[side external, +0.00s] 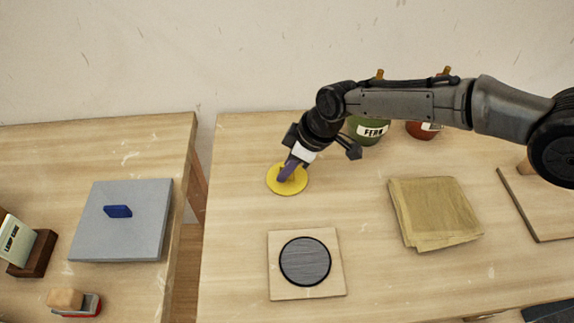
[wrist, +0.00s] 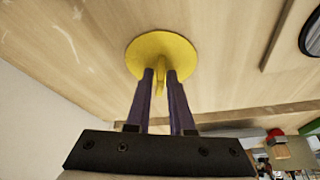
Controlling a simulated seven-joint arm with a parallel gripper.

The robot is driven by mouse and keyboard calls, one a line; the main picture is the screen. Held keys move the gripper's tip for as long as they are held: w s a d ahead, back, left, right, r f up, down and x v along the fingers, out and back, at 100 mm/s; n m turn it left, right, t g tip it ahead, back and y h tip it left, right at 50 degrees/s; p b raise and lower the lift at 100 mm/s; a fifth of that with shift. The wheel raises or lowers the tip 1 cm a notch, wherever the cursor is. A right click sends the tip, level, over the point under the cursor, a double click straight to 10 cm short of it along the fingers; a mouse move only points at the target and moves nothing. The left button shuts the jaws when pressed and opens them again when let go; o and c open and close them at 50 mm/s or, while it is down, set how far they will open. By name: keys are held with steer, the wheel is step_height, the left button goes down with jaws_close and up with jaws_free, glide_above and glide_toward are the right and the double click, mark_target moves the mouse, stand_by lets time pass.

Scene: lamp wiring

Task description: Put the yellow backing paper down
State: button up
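The yellow backing paper (side external: 298,186) is a round disc lying on the wooden table at the left part of its top, and it seems flat on the surface. It also shows in the wrist view (wrist: 142,50), with a small yellow tab (wrist: 159,82) standing up from its middle. My gripper (side external: 286,174) points down at the disc. In the wrist view, its two purple fingers (wrist: 160,78) stand a little apart on either side of the tab, with narrow gaps seeming to show beside it. The tab is hidden behind the fingers in the side view.
A square wooden board with a dark round disc (side external: 305,262) lies in front. A folded tan cloth (side external: 435,212) is to the right. A green pot (side external: 367,131) and a reddish pot stand behind my arm. A gap separates the left table with its grey plate (side external: 140,230).

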steer(key=shift+o, duration=0.9)
steer(key=shift+r, duration=0.15)
steer(key=v, duration=1.2)
steer(key=shift+d, duration=0.15)
